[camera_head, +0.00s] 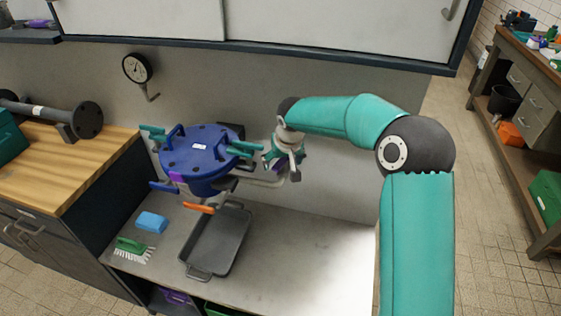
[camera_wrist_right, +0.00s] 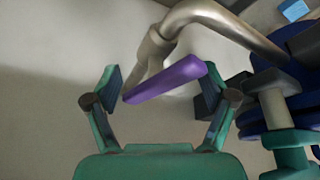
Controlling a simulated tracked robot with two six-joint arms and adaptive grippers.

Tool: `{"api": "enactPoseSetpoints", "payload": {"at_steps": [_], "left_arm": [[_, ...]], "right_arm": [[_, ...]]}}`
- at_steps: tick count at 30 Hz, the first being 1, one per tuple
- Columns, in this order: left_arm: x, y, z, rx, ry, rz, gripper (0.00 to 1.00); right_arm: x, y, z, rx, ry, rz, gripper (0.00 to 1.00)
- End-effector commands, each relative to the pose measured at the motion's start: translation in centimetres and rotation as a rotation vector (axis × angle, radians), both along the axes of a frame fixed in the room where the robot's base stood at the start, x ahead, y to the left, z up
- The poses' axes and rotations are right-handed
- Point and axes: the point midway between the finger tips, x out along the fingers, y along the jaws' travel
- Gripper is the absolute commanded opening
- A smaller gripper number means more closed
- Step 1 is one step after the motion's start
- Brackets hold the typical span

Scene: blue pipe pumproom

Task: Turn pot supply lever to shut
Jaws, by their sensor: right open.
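The blue pot (camera_head: 200,160) with a round bolted lid stands against the back wall in the head view. A steel pipe (camera_head: 262,182) runs from it to the right; the wrist view shows a bent steel pipe (camera_wrist_right: 215,15) with a valve body. A purple lever (camera_wrist_right: 168,82) is joined to that valve and slants up to the right. My right gripper (camera_head: 284,162) is right of the pot, by the pipe. In the wrist view my right gripper (camera_wrist_right: 160,90) is open, its fingers either side of the lever. The gripper hides the lever in the head view.
An orange handle (camera_head: 198,208) is below the pot, above a grey tray (camera_head: 215,243). A blue sponge (camera_head: 151,222) and green brush (camera_head: 131,245) lie left of the tray. A gauge (camera_head: 136,68) hangs on the wall. The bench right of the tray is clear.

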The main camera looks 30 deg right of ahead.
Motion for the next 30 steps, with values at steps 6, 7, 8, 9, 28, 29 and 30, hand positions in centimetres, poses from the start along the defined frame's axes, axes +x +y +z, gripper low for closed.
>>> {"api": "enactPoseSetpoints", "payload": {"at_steps": [6, 7, 8, 9, 28, 29, 30], "left_arm": [[0.00, 0.00, 0.00, 0.000, 0.000, 0.000, 0.40], [0.00, 0.00, 0.00, 0.000, 0.000, 0.000, 0.40], [0.00, 0.00, 0.00, 0.000, 0.000, 0.000, 0.40], [0.00, 0.00, 0.00, 0.000, 0.000, 0.000, 0.40], [0.00, 0.00, -0.01, 0.000, 0.000, 0.000, 0.40], [0.00, 0.00, -0.01, 0.000, 0.000, 0.000, 0.40], [0.00, 0.00, -0.01, 0.000, 0.000, 0.000, 0.40]], "right_arm": [[-0.01, 0.05, 0.00, 0.000, 0.000, 0.000, 0.62], [0.00, 0.05, 0.00, 0.000, 0.000, 0.000, 0.57], [-0.01, 0.06, 0.01, 0.000, 0.000, 0.000, 0.52], [0.00, 0.05, 0.00, 0.000, 0.001, 0.001, 0.45], [0.06, 0.24, -0.07, 0.000, 0.001, 0.006, 0.08], [0.06, 0.25, -0.07, 0.000, 0.001, 0.006, 0.08], [0.07, 0.26, -0.07, 0.000, 0.001, 0.006, 0.08]]}}
